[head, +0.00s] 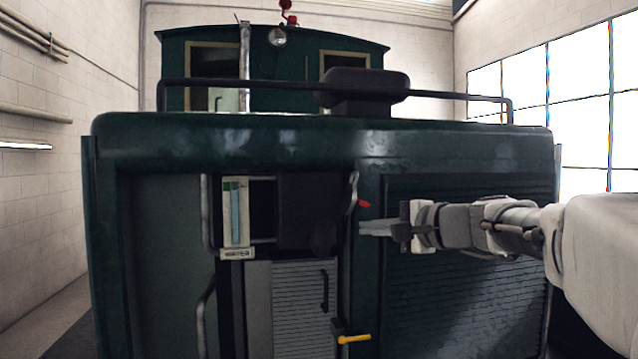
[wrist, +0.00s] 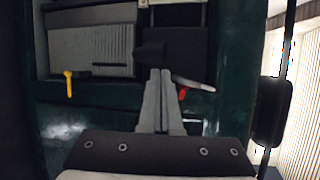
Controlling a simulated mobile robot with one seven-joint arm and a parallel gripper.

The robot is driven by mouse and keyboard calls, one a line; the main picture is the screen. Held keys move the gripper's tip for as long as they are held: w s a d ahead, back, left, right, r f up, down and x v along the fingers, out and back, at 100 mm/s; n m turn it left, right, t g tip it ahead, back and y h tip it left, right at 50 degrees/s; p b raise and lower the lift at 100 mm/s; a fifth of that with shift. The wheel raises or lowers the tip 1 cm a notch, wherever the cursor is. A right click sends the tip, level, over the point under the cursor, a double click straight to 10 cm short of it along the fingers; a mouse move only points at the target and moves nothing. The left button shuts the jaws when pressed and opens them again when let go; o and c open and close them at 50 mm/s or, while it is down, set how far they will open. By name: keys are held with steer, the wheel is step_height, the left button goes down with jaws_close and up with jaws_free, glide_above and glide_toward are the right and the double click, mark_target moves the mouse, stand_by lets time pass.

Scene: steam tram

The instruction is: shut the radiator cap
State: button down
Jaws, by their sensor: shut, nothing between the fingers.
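My gripper (head: 364,228) is shut and empty, reaching in from the right in front of the green tram front. In the wrist view its fingers (wrist: 160,75) lie together and point toward a dark rounded knob (wrist: 150,55), with depth hard to judge. In the head view this black knob (head: 322,240) is at the lower right of a dark block in the front recess, left of my fingertips. I see no marking that names the radiator cap; the knob may be it. Whether it is open or shut is too dark to tell.
A grey lever with a red tip (head: 363,204) is close above my fingertips. A yellow handle (head: 354,339) sticks out below. A black rounded box (head: 362,87) sits on top by the handrail.

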mark_target(350, 196)
steer(key=w+d+r+m+t+h, duration=0.1)
steer(key=w+d+r+m+t, duration=0.45)
steer(key=d, duration=0.45)
steer(key=shift+g, duration=0.45)
steer(key=w+a+r+p, duration=0.1)
steer(key=w+a+p, duration=0.1)
steer(key=w, duration=0.1)
steer(key=w+a+r+p, duration=0.1)
steer(key=w+a+p, duration=0.1)
steer(key=w+a, duration=0.1)
steer(key=w+a+r+p, duration=0.1)
steer(key=w+a+p, duration=0.1)
steer(key=w+a, duration=0.1)
steer(key=shift+a, duration=0.1)
steer(key=shift+a+r+n+b, duration=0.1)
steer(key=shift+a+n+b, duration=0.15)
steer(key=shift+n+b, duration=0.1)
